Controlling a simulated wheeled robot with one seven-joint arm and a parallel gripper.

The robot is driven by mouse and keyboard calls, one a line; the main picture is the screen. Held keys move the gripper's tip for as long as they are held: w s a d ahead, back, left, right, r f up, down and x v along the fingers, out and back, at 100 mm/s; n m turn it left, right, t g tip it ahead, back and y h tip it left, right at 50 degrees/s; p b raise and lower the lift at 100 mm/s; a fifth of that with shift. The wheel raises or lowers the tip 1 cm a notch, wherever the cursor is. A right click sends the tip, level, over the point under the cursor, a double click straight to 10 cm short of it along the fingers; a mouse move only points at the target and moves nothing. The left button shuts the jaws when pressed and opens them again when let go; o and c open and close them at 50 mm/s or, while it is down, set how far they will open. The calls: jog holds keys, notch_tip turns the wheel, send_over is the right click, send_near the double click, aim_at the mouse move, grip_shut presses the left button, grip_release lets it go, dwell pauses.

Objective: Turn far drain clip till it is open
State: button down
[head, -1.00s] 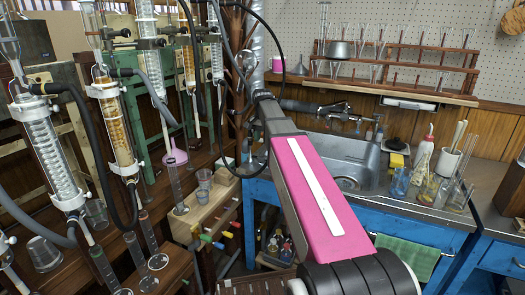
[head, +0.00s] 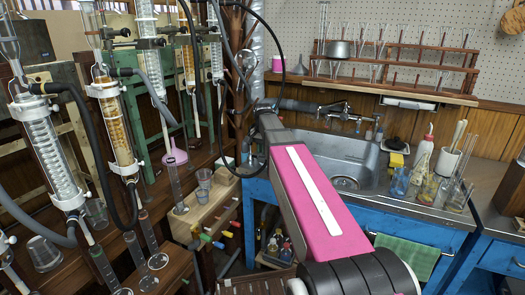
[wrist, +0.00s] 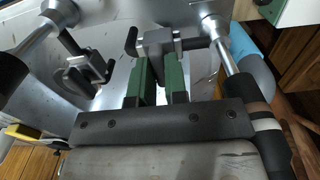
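In the wrist view, a grey metal clip (wrist: 158,43) with a block-shaped head and dark side arms lies straight ahead of my gripper (wrist: 162,78). My two green-padded fingers stand on either side of it with a narrow gap between them. I cannot tell whether the pads press on it. A second, similar clip (wrist: 88,70) with a dark handle lies to the left, apart from my fingers. I cannot tell from these views which clip is the far one.
Chrome pipes (wrist: 222,42) with dark sleeves flank my fingers in the wrist view. Tall glass condensers (head: 48,150) and hoses crowd the left.

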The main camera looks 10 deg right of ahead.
jog(key=shift+n, duration=0.7)
jog(key=c, duration=1.1)
grip_release()
jog(key=shift+c, duration=0.2)
notch_tip(320, 180, up, 11)
jog(key=shift+f, duration=0.1)
